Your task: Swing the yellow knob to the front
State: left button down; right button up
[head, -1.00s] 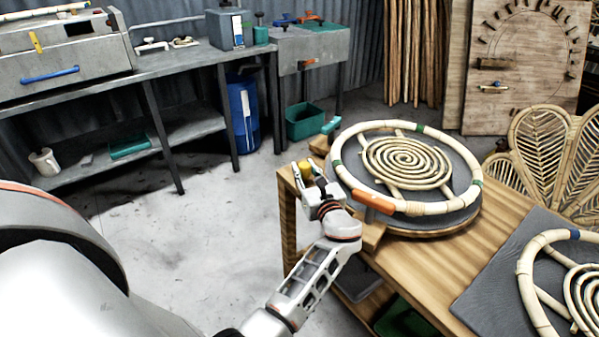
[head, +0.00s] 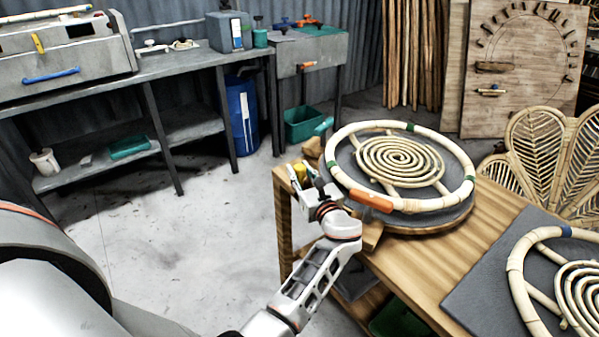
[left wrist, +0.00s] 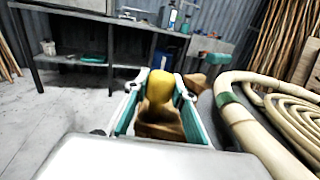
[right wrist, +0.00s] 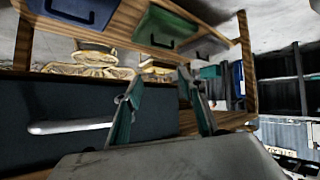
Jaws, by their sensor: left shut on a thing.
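The yellow knob (head: 299,170) is at the far left corner of the wooden workbench, beside the round turntable with a rattan ring (head: 402,127). My left gripper (head: 302,175) is shut on the knob and partly hides it. In the left wrist view the knob (left wrist: 159,86) sits between the two teal-lined fingers, above a brown wooden piece (left wrist: 160,122). My right gripper is out of the head view. In the right wrist view it (right wrist: 160,78) is open, with nothing seen between its fingers.
A second rattan piece lies on a grey mat (head: 480,270) at the right of the bench. A teal-ended handle (head: 323,126) sticks up near the turntable. In the right wrist view, shelves with a green bin (right wrist: 165,27) are close. Open floor (head: 190,240) lies left of the bench.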

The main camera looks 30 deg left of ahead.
pick_arm(q)
jog(key=c, duration=1.6)
grip_release()
jog(key=shift+c, duration=0.2)
notch_tip(320, 180, up, 10)
jog(key=shift+r, duration=0.1)
jog(key=shift+c, duration=0.4)
